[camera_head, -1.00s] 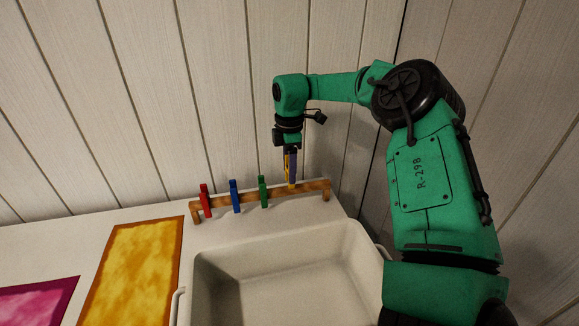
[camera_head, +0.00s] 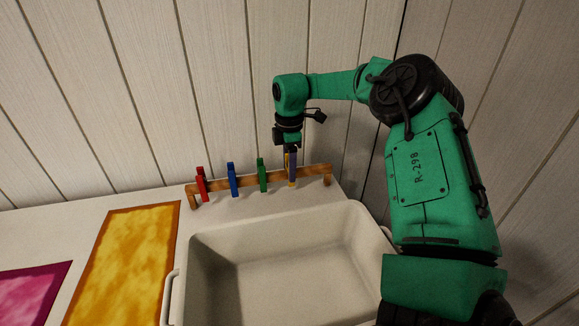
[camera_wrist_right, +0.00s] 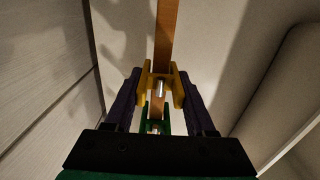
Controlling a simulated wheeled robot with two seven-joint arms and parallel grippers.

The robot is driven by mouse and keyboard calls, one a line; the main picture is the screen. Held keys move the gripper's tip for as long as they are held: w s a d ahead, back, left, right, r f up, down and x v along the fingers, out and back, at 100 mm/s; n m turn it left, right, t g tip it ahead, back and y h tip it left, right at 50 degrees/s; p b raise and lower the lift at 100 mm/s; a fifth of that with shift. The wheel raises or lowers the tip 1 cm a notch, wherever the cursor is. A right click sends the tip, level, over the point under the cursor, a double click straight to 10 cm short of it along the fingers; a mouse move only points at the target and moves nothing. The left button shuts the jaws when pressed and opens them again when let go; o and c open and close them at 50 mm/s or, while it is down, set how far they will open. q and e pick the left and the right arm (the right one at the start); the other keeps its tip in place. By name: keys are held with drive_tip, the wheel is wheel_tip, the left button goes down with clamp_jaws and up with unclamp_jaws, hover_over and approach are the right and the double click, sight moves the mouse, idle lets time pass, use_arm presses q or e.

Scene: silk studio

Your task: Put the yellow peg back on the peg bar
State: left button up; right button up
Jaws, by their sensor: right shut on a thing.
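My right gripper (camera_head: 291,155) points down over the right part of the wooden peg bar (camera_head: 312,173). It is shut on the yellow peg (camera_head: 292,184), whose lower end shows in front of the bar. In the right wrist view the yellow peg (camera_wrist_right: 144,88) sits between my gripper's two fingers (camera_wrist_right: 158,84), with a prong on each side of the bar (camera_wrist_right: 166,35). Whether it is fully seated I cannot tell. A green peg (camera_head: 262,174), a blue peg (camera_head: 233,179) and a red peg (camera_head: 201,184) are on the bar to the left. My left gripper is not in view.
A white basin (camera_head: 215,235) stands in front of the bar. An orange-yellow cloth panel (camera_head: 125,265) and a magenta one (camera_head: 30,295) lie to the left. A panelled wall (camera_head: 140,90) rises close behind the bar.

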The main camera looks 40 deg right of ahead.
drive_tip(key=shift+f+b, duration=0.25)
drive_tip(key=shift+b, duration=0.05)
idle(0.5)
drive_tip(key=o, duration=1.4)
wheel_tip(320, 180, up, 15)
drive_tip(key=p, duration=0.1)
drive_tip(key=shift+f, duration=0.2)
